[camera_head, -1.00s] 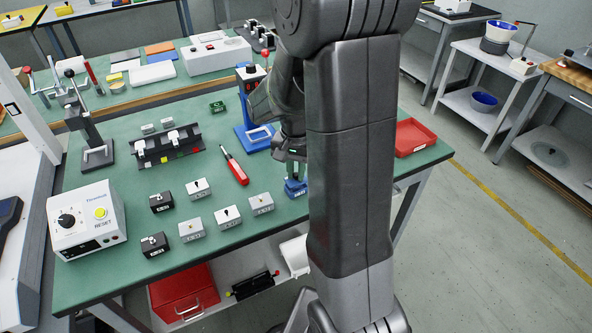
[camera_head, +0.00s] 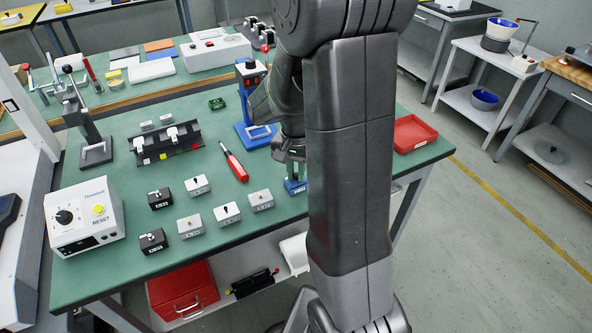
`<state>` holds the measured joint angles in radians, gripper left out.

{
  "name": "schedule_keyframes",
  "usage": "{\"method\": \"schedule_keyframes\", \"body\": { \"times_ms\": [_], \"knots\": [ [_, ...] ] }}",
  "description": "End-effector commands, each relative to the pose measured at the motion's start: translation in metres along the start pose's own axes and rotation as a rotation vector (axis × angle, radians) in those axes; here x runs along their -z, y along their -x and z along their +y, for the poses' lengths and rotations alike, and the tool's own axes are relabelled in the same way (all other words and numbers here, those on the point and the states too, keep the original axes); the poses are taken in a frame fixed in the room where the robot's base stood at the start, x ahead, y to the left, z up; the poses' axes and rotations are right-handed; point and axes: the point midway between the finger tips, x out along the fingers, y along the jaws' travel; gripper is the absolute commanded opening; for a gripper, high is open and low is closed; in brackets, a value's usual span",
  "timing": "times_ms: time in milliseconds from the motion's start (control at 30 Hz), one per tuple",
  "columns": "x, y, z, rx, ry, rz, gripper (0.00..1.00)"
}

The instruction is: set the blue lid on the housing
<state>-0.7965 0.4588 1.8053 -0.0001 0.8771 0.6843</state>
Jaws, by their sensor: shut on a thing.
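My gripper (camera_head: 295,168) points down at the right part of the green table, partly hidden behind my own arm. It is shut on the blue lid (camera_head: 296,186), a small blue block with a pale label on its front. The lid is at or just above the table top; I cannot tell whether it touches. I cannot say for certain which thing is the housing. A black fixture (camera_head: 166,146) with white pieces in it lies at the back left of the table.
Several grey and black labelled blocks (camera_head: 227,214) stand left of my gripper. A red screwdriver (camera_head: 234,163) and a blue stand (camera_head: 246,122) are closer. A red tray (camera_head: 413,134) is at the right edge, a white control box (camera_head: 86,222) at the left.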

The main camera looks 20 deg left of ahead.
Motion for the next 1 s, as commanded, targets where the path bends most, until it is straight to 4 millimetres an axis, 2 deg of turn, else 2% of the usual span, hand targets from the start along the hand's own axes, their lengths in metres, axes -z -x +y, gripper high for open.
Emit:
{"method": "schedule_keyframes", "body": {
  "times_ms": [233, 267, 367, 733, 867, 1000],
  "knots": [
    [0.0, -0.004, 0.0, 0.0, 0.0, 0.0, 0.0],
    [0.0, -0.004, 0.0, 0.0, 0.0, 0.0, 0.2],
    [0.0, -0.004, 0.0, 0.0, 0.0, 0.0, 0.4],
    [0.0, 0.002, 0.0, 0.001, 0.0, 0.001, 0.4],
    [0.001, 0.021, -0.001, 0.002, 0.0, 0.003, 0.4],
    [0.001, 0.053, -0.001, 0.004, 0.0, 0.005, 0.4]
  ]
}}
